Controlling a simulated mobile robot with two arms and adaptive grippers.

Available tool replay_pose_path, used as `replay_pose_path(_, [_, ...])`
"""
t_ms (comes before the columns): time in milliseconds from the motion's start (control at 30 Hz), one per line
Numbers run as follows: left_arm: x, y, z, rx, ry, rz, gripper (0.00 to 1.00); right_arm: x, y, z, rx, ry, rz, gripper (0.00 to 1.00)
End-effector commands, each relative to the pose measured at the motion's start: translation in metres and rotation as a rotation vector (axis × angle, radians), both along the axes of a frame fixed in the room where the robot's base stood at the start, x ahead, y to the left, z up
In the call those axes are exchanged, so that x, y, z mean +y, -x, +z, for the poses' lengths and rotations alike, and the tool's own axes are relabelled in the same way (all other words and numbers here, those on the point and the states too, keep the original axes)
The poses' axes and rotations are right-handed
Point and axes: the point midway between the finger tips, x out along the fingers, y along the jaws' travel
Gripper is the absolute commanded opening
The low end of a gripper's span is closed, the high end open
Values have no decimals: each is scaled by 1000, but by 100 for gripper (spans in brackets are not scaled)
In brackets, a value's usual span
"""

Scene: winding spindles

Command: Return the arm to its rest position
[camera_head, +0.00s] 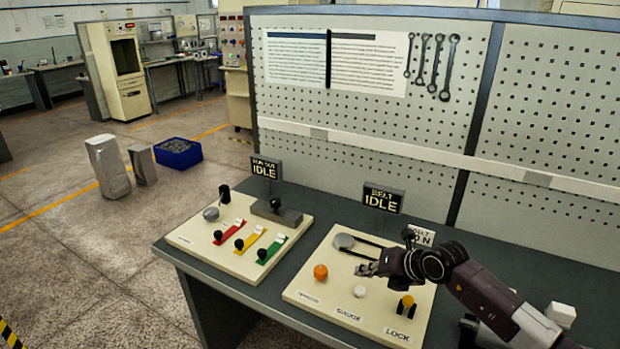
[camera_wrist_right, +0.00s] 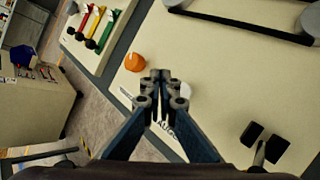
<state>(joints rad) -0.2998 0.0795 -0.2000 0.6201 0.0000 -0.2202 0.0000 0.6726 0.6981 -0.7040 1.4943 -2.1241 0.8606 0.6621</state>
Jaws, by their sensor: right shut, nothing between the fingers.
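My right gripper (camera_head: 366,269) hangs above the right-hand cream panel (camera_head: 318,309), its arm coming in from the right. Its fingers are closed together and empty, as the right wrist view also shows (camera_wrist_right: 160,80). In the head view an orange knob (camera_head: 320,272) lies left of the fingertips and a white round button (camera_head: 360,292) lies just below them. A yellow-topped black part (camera_head: 407,303) sits near the word LOCK. A belt loop with a grey pulley (camera_head: 344,241) is behind the gripper, partly hidden by my arm. My left gripper is not in view.
The left cream panel (camera_head: 185,240) holds red, yellow and green slotted levers with black knobs. Two signs read IDLE, one of them the belt sign (camera_head: 383,199). A pegboard (camera_head: 350,110) with wrenches stands behind the dark table. Open floor lies to the left.

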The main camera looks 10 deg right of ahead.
Motion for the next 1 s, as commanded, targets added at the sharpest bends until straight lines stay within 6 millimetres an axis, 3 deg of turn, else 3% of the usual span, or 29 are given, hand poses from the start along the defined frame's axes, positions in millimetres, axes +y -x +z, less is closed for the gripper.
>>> replay_pose_path(67, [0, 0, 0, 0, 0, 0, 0, 24, 5, 4, -18, -69, 25, 0])
replay_pose_path(167, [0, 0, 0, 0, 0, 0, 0, 75, 18, 24, -73, -252, 63, 0])
replay_pose_path(200, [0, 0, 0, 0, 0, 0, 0, 98, 25, 38, -102, -355, 72, 0])
replay_pose_path(300, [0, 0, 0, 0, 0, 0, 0, 139, 42, 84, -179, -634, 51, 0])
replay_pose_path(400, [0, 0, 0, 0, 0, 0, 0, 149, 53, 129, -244, -901, -35, 0])
replay_pose_path(533, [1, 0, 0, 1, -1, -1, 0, 123, 62, 168, -299, -1207, -238, 0])
replay_pose_path(667, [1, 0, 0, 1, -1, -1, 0, 71, 70, 172, -310, -1448, -529, 0])
replay_pose_path(767, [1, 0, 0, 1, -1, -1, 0, 27, 82, 149, -279, -1579, -800, 0])
replay_pose_path(833, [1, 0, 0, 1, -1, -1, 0, -2, 97, 121, -237, -1636, -1004, 0])
replay_pose_path(1000, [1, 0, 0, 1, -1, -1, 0, -47, 161, 31, -48, -1653, -1516, 0])
